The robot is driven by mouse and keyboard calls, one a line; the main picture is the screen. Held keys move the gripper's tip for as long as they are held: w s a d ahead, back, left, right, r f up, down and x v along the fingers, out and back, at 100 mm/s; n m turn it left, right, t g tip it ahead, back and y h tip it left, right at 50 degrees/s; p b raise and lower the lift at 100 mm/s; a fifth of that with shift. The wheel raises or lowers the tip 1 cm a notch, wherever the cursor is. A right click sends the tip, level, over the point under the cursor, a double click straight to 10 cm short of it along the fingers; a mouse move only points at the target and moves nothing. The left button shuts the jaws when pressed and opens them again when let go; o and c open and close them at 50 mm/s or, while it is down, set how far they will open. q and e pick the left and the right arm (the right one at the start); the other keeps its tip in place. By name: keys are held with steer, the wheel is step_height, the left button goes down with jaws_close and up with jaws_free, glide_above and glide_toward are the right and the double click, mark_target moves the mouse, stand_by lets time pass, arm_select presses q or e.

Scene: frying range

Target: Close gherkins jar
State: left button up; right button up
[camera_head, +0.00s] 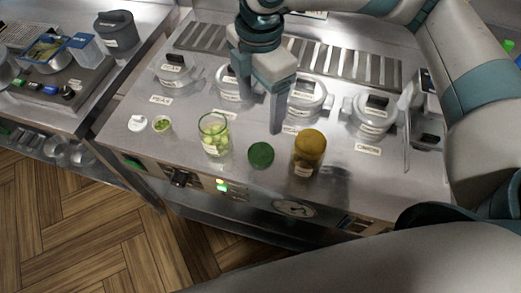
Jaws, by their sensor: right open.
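The open glass jar (214,138) holds green pieces that look like gherkins and stands upright on the steel counter, with no lid on it. A round green lid (261,155) lies flat on the counter to its right, apart from it. My right gripper (262,112) points down above the counter, behind the lid and to the right of the open jar. Its two fingers are apart with nothing between them. My left gripper is not in view.
A jar with a yellow-brown lid (310,143) stands right of the green lid. The counter's front edge (240,182) is close.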

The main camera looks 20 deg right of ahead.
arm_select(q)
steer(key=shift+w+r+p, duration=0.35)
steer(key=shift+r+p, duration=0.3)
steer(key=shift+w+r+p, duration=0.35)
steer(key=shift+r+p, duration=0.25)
arm_select(e)
glide_above(263, 152)
steer(key=f, duration=1.2)
steer(key=shift+a+f, duration=0.2)
steer(key=shift+a, duration=0.2)
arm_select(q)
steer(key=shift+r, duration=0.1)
arm_select(e)
steer(key=shift+s+f, duration=0.1)
steer(key=shift+d+f+p, duration=0.15)
steer(key=shift+f+p, duration=0.1)
steer(key=shift+p, duration=0.05)
steer(key=f, duration=0.1)
steer(key=f+p, duration=0.1)
steer(key=f, duration=0.1)
steer(key=shift+d, duration=0.25)
steer(key=shift+f, duration=0.75)
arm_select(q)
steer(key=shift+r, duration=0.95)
